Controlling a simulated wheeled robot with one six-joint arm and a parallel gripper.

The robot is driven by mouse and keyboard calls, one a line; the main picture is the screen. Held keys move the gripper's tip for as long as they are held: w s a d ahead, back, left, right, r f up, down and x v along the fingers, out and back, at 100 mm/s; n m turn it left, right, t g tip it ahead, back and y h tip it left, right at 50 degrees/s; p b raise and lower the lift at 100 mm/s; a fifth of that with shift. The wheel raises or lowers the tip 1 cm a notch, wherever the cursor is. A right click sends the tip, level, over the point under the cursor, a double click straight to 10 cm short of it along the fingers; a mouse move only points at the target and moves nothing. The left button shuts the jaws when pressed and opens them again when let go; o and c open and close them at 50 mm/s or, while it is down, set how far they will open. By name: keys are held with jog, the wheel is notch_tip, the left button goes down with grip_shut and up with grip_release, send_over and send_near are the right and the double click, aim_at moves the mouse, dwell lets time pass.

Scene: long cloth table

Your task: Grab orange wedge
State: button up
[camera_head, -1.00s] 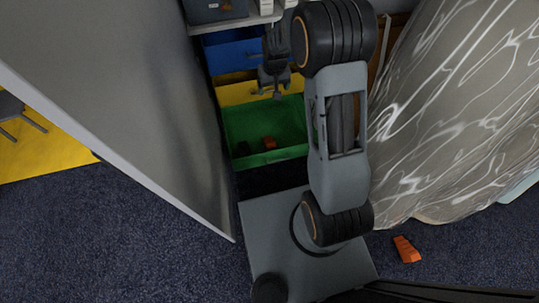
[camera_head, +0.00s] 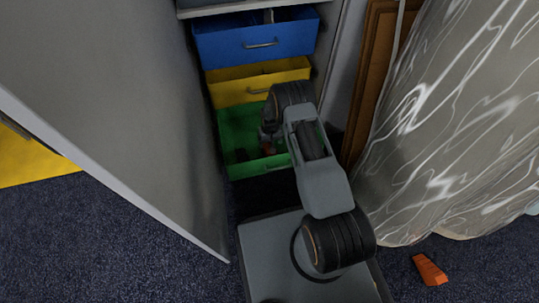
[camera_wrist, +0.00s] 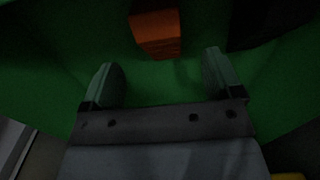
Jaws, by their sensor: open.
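An orange wedge (camera_head: 269,148) lies in the open green drawer (camera_head: 235,133), partly hidden by my arm in the head view. In the wrist view the orange wedge (camera_wrist: 155,33) is at the top centre, just beyond the fingertips and roughly between their lines. My gripper (camera_wrist: 160,62) is open and empty, its fingers apart over the green drawer floor. In the head view my gripper is mostly hidden behind my arm. A second orange wedge (camera_head: 430,269) lies on the dark carpet at the lower right, far from my gripper.
A yellow drawer (camera_head: 250,88) and a blue drawer (camera_head: 255,42) sit above the green one, also pulled out. A large grey panel (camera_head: 120,120) stands close on the left. A patterned cloth (camera_head: 450,130) hangs on the right. A dark thing lies in the green drawer.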

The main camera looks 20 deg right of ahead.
jog(key=shift+s+f+b, duration=0.1)
jog(key=shift+f+b, duration=1.7)
jog(key=shift+f, duration=1.7)
jog(key=shift+r, duration=0.1)
jog(key=c, duration=1.2)
